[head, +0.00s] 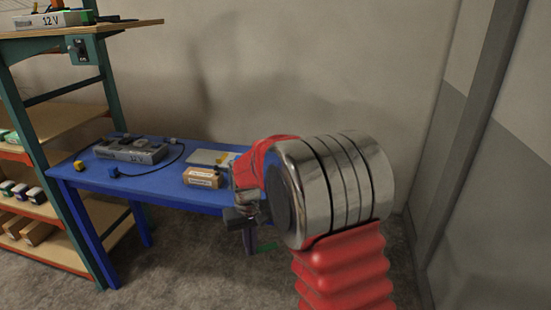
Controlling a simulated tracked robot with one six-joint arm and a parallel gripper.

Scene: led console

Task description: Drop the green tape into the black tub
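My arm fills the middle right of the head view. Its end, my gripper (240,217), points down in front of the blue table's right end and is mostly hidden behind the arm. I cannot tell whether its fingers are open or shut. A small green patch (265,247) shows low behind the gripper, beside a dark upright part. It may be the green tape, but too little of it shows to be sure. I cannot make out the black tub in this view.
A green-framed shelf (50,122) with bins stands left. A wall (330,80) is behind.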

